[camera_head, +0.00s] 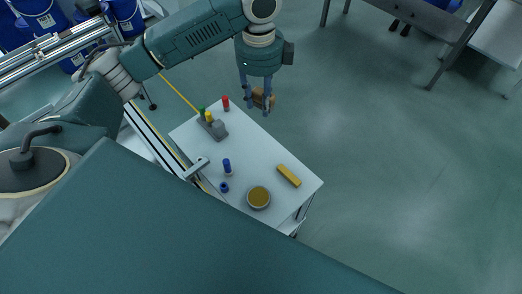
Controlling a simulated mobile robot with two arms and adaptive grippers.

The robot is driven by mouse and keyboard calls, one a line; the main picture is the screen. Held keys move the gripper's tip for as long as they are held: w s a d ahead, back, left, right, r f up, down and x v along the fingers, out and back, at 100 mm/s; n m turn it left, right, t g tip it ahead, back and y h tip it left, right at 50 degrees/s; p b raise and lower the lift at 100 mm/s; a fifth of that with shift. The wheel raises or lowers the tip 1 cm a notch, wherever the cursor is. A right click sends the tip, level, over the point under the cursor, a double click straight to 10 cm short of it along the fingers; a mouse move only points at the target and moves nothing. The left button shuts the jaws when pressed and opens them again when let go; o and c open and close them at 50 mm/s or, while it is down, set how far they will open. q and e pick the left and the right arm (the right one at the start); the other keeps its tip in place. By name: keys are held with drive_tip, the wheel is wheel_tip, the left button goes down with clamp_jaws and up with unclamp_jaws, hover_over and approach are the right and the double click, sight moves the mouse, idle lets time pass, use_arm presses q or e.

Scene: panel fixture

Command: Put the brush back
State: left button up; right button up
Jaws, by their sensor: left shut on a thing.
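My left gripper (256,106) points down, shut on a small brown block-like thing (263,98), which looks like the brush. It holds this thing in the air, near the far right edge of a small white table (252,155) as the picture shows it. The fingers partly cover the brown thing, and its bristles cannot be made out. My right gripper is not in view.
On the table are a grey holder (219,130) with green and yellow pieces, a red piece (226,103), a blue marker-like piece (227,166), a blue ring (224,187), a round dish (258,197) and a yellow bar (288,175). The table's middle is clear.

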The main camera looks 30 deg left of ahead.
use_arm(q)
drive_tip(key=shift+w+a+f+m+b, duration=0.2)
drive_tip(key=shift+a+f+m, duration=0.1)
drive_tip(key=shift+f+m, duration=0.25)
drive_tip(key=shift+w+a+f+m+b, duration=0.1)
drive_tip(key=shift+w+a+f+m, duration=0.25)
drive_tip(key=shift+m, duration=0.3)
wheel_tip(320, 180, down, 9)
hover_over(259, 148)
wheel_tip(259, 148, down, 6)
drive_tip(key=shift+f, duration=0.2)
drive_tip(key=shift+s+f, duration=0.1)
drive_tip(key=shift+f, duration=2.2)
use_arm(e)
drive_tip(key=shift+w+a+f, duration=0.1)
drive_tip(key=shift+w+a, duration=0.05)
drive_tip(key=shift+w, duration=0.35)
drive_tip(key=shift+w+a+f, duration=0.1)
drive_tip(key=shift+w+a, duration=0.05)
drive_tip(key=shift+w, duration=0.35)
use_arm(q)
drive_tip(key=shift+f, duration=0.1)
drive_tip(key=o, duration=1)
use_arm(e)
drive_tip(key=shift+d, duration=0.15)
